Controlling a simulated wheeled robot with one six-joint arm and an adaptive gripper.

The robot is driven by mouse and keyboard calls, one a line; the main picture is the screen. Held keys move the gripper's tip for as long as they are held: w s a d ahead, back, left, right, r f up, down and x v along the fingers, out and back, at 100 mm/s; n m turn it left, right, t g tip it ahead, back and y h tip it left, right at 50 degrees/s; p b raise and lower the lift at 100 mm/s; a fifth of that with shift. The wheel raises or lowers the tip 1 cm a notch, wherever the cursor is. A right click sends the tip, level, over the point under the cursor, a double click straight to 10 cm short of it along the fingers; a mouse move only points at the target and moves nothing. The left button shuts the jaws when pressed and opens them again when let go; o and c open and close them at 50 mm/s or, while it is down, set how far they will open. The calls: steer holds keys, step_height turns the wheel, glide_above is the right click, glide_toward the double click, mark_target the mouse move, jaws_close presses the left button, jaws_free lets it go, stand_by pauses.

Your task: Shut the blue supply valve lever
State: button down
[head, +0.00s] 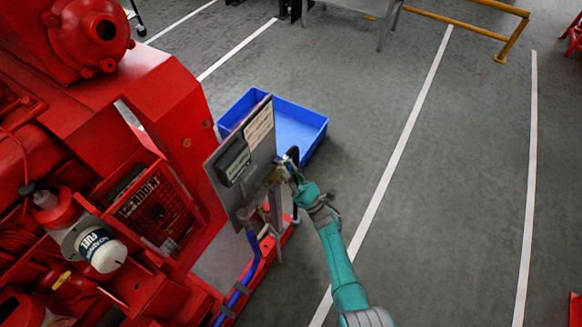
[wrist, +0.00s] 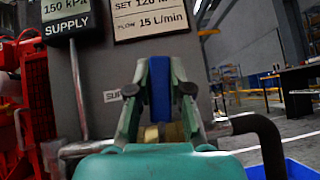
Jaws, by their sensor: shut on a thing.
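The blue supply valve lever (wrist: 160,88) stands upright between the two fingers of my gripper (wrist: 158,90) in the wrist view. My gripper is shut on it, one finger at each side. The brass valve body (wrist: 165,132) shows just below, partly hidden by my gripper. The lever points up, across the sideways line of the pipe (wrist: 88,148). In the head view my gripper (head: 284,172) is at the right edge of the grey panel (head: 240,192), and the lever cannot be made out there.
A SUPPLY gauge (wrist: 66,18) and a set-point plate (wrist: 150,18) are on the panel above. A black hose (wrist: 262,135) bends down at the right. A blue bin (head: 310,122) sits behind the panel. The red pumpset (head: 175,110) fills the left; floor at right is clear.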

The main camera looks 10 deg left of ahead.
steer(key=shift+s+a+n+g+y, duration=0.1)
steer(key=shift+s+n+g+y, duration=0.2)
steer(key=shift+n+g, duration=0.35)
steer(key=shift+s+n+g+y, duration=0.1)
steer(key=shift+n+g+y, duration=0.3)
steer(key=shift+n+g, duration=0.25)
steer(key=c, duration=1)
jaws_free()
steer(key=shift+c, duration=0.2)
steer(key=v, duration=0.7)
steer(key=shift+f, duration=0.2)
